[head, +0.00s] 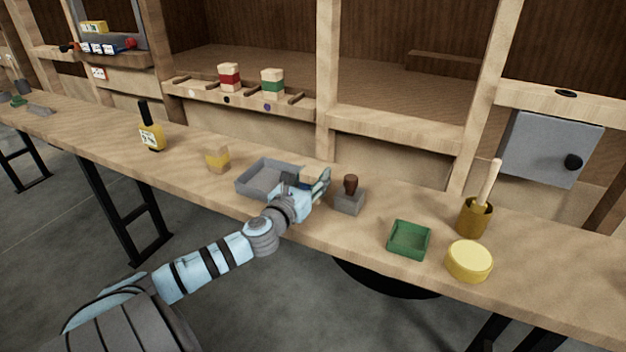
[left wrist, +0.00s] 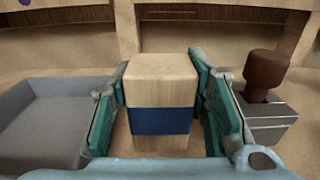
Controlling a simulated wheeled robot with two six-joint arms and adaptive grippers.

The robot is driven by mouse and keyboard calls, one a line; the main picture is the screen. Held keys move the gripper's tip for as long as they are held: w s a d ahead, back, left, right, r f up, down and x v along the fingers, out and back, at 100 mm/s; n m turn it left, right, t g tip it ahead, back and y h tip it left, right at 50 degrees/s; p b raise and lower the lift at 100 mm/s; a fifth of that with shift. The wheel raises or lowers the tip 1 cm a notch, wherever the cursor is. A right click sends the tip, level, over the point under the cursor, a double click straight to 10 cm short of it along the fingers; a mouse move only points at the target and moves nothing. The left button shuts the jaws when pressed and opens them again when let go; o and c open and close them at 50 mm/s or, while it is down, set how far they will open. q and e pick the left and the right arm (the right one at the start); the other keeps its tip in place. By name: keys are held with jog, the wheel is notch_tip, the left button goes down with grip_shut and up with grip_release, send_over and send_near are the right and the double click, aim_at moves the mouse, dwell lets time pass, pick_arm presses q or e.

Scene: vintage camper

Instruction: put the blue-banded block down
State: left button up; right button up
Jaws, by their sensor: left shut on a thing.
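The blue-banded block (left wrist: 163,119) is pale wood with a blue band and stands upright between the fingers in the left wrist view. My left gripper (head: 312,183) is shut on it, with one teal finger on each side. In the head view the gripper mostly hides the block (head: 309,180). The gripper is over the bench, between the grey tray on its left and a grey block with a brown knob on its right. I cannot tell whether the block's base touches the bench. My right gripper is not in view.
The grey tray (head: 244,187) is close left; the brown-knobbed grey block (head: 349,203) is close right. A green tray (head: 409,253), yellow round tin (head: 469,261) and brown pot (head: 474,218) are right. Red-banded and green-banded blocks stand on a shelf (head: 240,98).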

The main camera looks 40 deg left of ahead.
pick_arm(q)
jog(key=shift+f, duration=0.1)
jog(key=o, duration=1.4)
jog(key=shift+o, duration=0.2)
